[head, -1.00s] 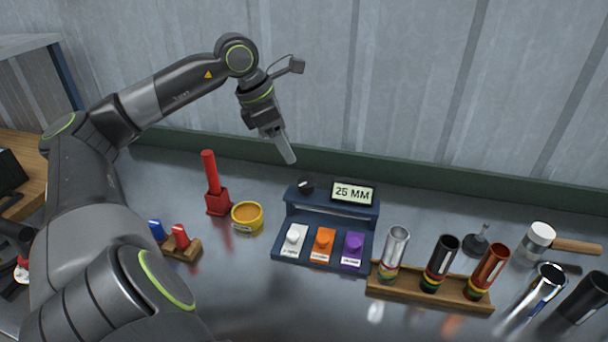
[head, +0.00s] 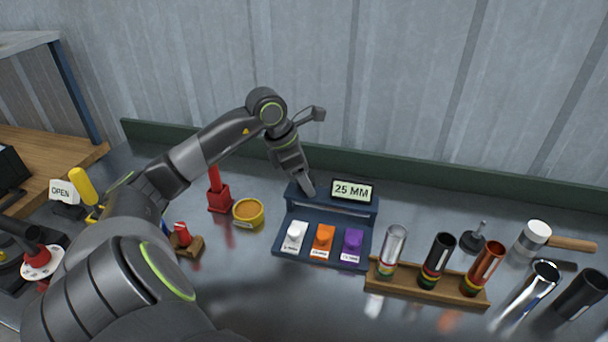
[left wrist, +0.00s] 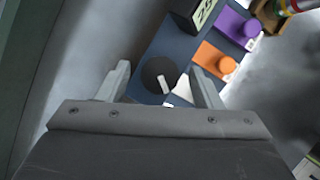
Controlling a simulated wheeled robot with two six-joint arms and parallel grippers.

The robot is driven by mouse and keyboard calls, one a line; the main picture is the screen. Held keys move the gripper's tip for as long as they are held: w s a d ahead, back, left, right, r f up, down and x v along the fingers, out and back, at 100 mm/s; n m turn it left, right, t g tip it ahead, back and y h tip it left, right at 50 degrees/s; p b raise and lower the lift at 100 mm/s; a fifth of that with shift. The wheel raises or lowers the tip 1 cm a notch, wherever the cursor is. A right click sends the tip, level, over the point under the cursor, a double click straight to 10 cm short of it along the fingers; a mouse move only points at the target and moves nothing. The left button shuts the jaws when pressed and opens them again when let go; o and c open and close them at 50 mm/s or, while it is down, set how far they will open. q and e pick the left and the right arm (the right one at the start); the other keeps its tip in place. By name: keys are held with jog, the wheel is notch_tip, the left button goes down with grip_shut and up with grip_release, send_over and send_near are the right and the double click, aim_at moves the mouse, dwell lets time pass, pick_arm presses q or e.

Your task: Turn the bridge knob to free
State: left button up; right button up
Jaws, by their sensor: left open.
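A round black knob (left wrist: 158,72) with a white pointer mark sits on the blue console (head: 330,262), left of the display (head: 352,191) reading "25 MM". My left gripper (head: 307,188) is over the console's upper left corner and hides the knob in the head view. In the left wrist view my left gripper (left wrist: 159,76) is open, with one finger on each side of the knob. I cannot tell whether the fingers touch it. No setting label is readable beside the knob. My right gripper is not in view.
White (head: 291,236), orange (head: 322,241) and purple (head: 352,243) knobbed blocks sit on the console's lower step. A wooden rack (head: 425,283) with three tubes stands to the right. A yellow cup (head: 248,212) and a red stand (head: 219,199) are to the left.

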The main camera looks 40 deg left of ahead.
pick_arm(q)
jog(key=shift+c, duration=0.3)
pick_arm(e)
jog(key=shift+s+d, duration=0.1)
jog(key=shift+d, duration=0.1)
pick_arm(q)
jog(key=c, duration=0.9)
jog(key=shift+f+n+b, duration=0.2)
jog(key=shift+n+b, duration=0.4)
jog(key=shift+b, duration=0.25)
jog(key=shift+d+n+t+y+b, duration=0.1)
jog(key=shift+n+t+y+b, duration=0.2)
jog(key=shift+n+y+b, duration=0.6)
jog(key=n+b, duration=0.2)
jog(key=n, duration=0.1)
jog(key=shift+b, duration=0.3)
jog(key=shift+r+n+y+b, duration=0.15)
jog(key=shift+n+y+b, duration=0.3)
jog(key=shift+n, duration=0.25)
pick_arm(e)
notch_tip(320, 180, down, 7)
pick_arm(q)
jog(key=shift+s, duration=0.1)
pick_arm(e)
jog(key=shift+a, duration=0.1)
pick_arm(q)
jog(key=o, duration=1)
jog(key=shift+c, duration=0.2)
